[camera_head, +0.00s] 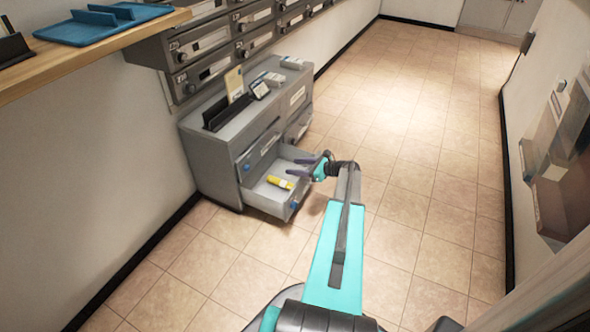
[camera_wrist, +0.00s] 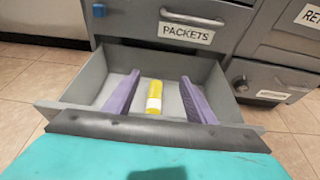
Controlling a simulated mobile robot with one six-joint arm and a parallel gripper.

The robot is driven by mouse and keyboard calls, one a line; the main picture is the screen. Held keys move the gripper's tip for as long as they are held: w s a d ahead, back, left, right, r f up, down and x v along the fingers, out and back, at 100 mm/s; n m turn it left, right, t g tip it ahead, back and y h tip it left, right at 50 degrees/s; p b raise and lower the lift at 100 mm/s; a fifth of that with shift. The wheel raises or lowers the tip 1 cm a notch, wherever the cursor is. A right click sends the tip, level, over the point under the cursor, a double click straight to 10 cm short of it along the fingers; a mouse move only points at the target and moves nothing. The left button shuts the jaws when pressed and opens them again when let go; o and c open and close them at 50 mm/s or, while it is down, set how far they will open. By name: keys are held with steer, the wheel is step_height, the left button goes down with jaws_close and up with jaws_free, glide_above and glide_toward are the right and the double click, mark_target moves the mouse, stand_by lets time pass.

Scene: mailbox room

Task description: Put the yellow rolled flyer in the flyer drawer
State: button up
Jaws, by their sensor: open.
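The yellow rolled flyer (camera_head: 280,182) with a pale band lies on the floor of an open lower drawer (camera_head: 293,208). The flyer also shows in the wrist view (camera_wrist: 154,96), between the two purple fingers in the picture. My gripper (camera_head: 294,167) is open and empty. Its fingers (camera_wrist: 159,76) point toward the drawer from the front, and I see no contact with the flyer. The open drawer's front label is hidden from both views. The closed drawer above it is labelled PACKETS (camera_wrist: 186,33).
The grey cabinet (camera_head: 225,150) has more closed drawers on the right. An upright holder (camera_head: 228,112) and small items stand on its top. Mailboxes line the wall above. A wooden shelf (camera_head: 75,58) with a blue tray (camera_head: 100,24) is at upper left. The tiled floor is clear.

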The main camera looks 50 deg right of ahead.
steer(key=p+v, duration=0.4)
steer(key=v, duration=0.9)
steer(key=shift+s, duration=0.35)
steer(key=shift+r, duration=0.15)
